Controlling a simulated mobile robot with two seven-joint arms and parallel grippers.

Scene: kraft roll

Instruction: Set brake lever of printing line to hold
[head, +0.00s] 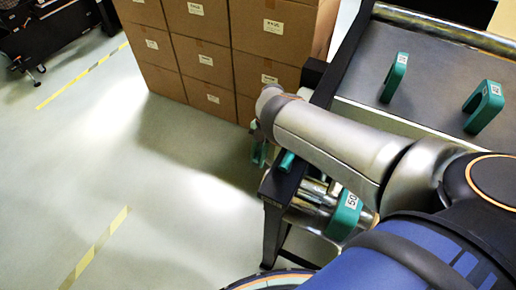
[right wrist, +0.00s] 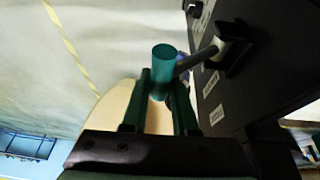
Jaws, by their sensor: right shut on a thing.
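The brake lever shows in the right wrist view as a grey rod with a teal cylindrical knob (right wrist: 164,62). The rod runs right from the knob to a pivot on a black panel (right wrist: 235,85) of the printing line. My right gripper (right wrist: 163,88) is shut on the knob, with one dark teal finger on each side. In the head view my right gripper (head: 260,148) is mostly hidden by my own arm, at the left end of the printing line (head: 400,80). My left gripper is not in view.
White labels on the panel are too small to read. Stacked cardboard boxes (head: 205,50) stand behind the line's left end. Teal brackets (head: 485,107) stand on the grey top, and a teal piece marked 50 (head: 347,212) is near the rollers.

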